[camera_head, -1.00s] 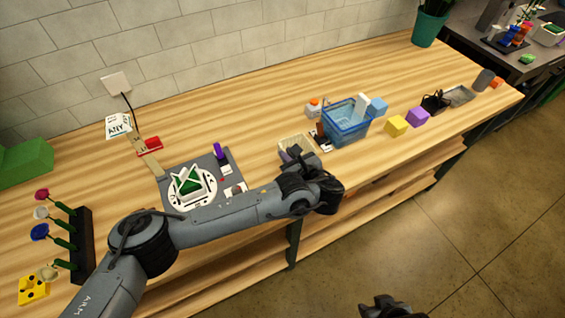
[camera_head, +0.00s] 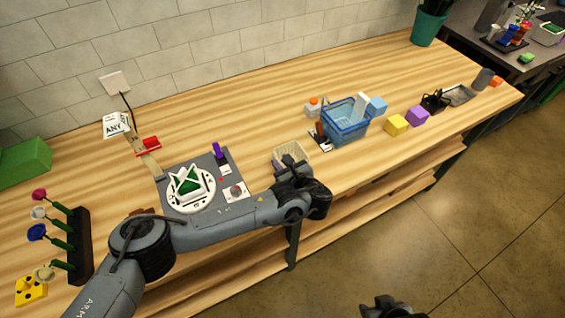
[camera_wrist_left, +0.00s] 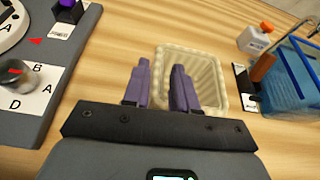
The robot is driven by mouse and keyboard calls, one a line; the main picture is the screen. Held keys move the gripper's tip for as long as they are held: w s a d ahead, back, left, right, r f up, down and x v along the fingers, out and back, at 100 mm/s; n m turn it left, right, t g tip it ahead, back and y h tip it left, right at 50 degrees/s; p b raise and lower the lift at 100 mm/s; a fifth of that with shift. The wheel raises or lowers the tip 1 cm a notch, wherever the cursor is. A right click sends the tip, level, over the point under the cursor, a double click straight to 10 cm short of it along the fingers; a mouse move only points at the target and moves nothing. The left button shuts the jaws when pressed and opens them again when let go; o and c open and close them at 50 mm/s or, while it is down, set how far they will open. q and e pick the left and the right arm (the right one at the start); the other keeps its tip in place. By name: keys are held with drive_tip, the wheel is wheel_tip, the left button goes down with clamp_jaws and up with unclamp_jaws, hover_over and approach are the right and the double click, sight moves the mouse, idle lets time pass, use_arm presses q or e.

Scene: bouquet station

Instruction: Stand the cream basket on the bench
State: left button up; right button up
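The cream basket (camera_head: 297,149) is on the wooden bench, left of the blue basket. In the left wrist view the cream basket (camera_wrist_left: 212,88) shows its pale ribbed inside and rim; I cannot tell for certain whether it stands upright or is tilted. My left gripper (camera_head: 287,162) is at its near left side. In the left wrist view the two purple fingers of the left gripper (camera_wrist_left: 161,66) are apart, with the basket's left edge showing in the gap. My right gripper (camera_head: 380,306) is at the bottom edge, off the bench, and its fingers are unclear.
The blue basket (camera_head: 341,124) stands to the right, with a small white bottle (camera_head: 312,105) beside it. The bench behind the cream basket is clear.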

use_arm(q)
drive_tip(key=shift+o, duration=0.7)
drive_tip(key=shift+r, duration=0.1)
drive_tip(key=shift+s+d+r, duration=0.15)
drive_tip(key=shift+s+d, duration=0.05)
drive_tip(key=shift+s, duration=0.1)
drive_tip(key=p+v, duration=0.1)
drive_tip(key=v, duration=0.8)
drive_tip(key=s+d+f+n+g+h, duration=0.1)
drive_tip(key=s+f+n+g+h, duration=0.2)
drive_tip(key=s+n, duration=0.3)
drive_tip(key=s+d+f+n+g+h, duration=0.1)
drive_tip(key=s+f+n+g+h, duration=0.25)
drive_tip(key=s, duration=0.55)
drive_tip(key=s+a+f+n, duration=0.1)
drive_tip(key=s+a+n, duration=0.3)
drive_tip(key=a+n, duration=0.2)
drive_tip(key=s+a+f+n+g, duration=0.1)
drive_tip(key=s+a+n, duration=0.4)
drive_tip(key=a, duration=0.6)
drive_tip(key=s+a+f+n+g, duration=0.1)
drive_tip(key=s+a+f+n, duration=0.1)
drive_tip(key=s+a+n, duration=0.2)
drive_tip(key=a+n, duration=0.3)
drive_tip(key=a, duration=0.2)
drive_tip(key=shift+s+a, duration=0.2)
drive_tip(key=shift+s, duration=0.15)
